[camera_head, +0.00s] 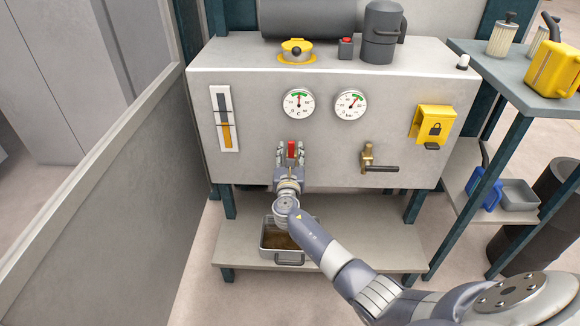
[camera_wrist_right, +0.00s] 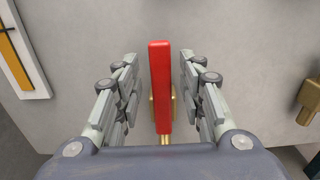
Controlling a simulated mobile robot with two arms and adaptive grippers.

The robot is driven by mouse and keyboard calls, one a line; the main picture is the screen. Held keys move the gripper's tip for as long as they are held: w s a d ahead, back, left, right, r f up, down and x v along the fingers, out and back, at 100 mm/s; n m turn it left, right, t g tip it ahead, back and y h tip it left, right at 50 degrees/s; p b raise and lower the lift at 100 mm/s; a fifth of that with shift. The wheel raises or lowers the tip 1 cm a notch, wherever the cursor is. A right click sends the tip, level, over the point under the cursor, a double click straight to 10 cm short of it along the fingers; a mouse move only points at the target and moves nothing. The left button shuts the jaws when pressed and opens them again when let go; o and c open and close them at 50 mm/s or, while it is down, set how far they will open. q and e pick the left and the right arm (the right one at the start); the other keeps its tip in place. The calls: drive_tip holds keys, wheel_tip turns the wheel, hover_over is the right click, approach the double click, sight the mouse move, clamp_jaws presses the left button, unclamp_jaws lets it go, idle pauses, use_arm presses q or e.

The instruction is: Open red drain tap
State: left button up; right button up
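The red drain tap (camera_head: 291,149) is on the lower front of the grey tank cabinet. In the right wrist view its red lever (camera_wrist_right: 160,85) stands upright, with brass parts behind it and below it. My right gripper (camera_head: 291,155) is at the tap, its fingers on either side of the lever. In the right wrist view the right gripper (camera_wrist_right: 159,80) is open, with a gap between each finger and the lever. The gripper hides the tap's lower part in the head view. My left gripper is not in view.
A brass valve with a dark handle (camera_head: 380,168) is to the right on the cabinet (camera_head: 330,140). A metal tray with brown liquid (camera_head: 270,240) stands on the shelf below. A grey wall panel (camera_head: 110,190) bounds the left side. A side table (camera_head: 490,60) stands right.

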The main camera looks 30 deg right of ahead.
drive_tip(key=v, duration=1.1)
drive_tip(key=shift+s, duration=0.1)
